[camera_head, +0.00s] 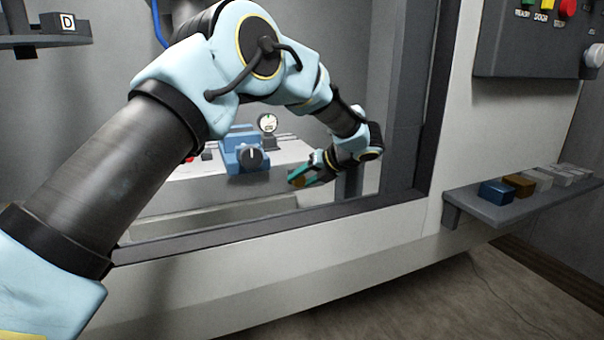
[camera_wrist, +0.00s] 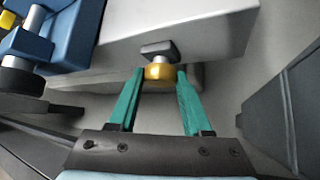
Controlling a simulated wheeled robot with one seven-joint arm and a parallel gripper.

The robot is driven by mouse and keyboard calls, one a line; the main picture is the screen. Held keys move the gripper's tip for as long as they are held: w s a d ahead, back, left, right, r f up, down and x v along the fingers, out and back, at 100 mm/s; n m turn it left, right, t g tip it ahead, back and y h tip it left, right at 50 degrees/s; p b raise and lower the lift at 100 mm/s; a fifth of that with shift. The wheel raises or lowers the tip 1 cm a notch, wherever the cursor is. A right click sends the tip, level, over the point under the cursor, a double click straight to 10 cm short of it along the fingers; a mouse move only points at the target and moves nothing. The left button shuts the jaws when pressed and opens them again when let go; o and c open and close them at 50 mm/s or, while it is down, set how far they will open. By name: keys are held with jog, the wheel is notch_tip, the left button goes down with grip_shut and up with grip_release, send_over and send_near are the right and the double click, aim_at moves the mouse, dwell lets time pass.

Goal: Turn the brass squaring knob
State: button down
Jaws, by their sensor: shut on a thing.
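The brass squaring knob (camera_wrist: 160,73) shows in the wrist view, on a short shaft below a dark square block at the front edge of the pale bench. My gripper (camera_wrist: 160,80) has its two green fingers on either side of the knob, shut on it. In the head view my gripper (camera_head: 297,180) is at the right front of the bench, reached through the booth opening. The knob is small and partly hidden by the fingers in the head view.
A blue device with a black knob (camera_head: 252,158) and a dial gauge (camera_head: 267,123) stand on the bench left of my gripper. The booth frame (camera_head: 290,207) borders the opening. Outside right, a shelf (camera_head: 520,200) holds several blocks under a button panel (camera_head: 530,45).

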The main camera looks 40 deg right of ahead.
jog(key=shift+d+m+y, duration=0.1)
jog(key=shift+m+y, duration=0.2)
jog(key=shift+y, duration=0.1)
jog(key=shift+c, duration=1.7)
grip_release()
jog(key=b+v, duration=0.2)
jog(key=v, duration=0.9)
jog(key=shift+f, duration=0.15)
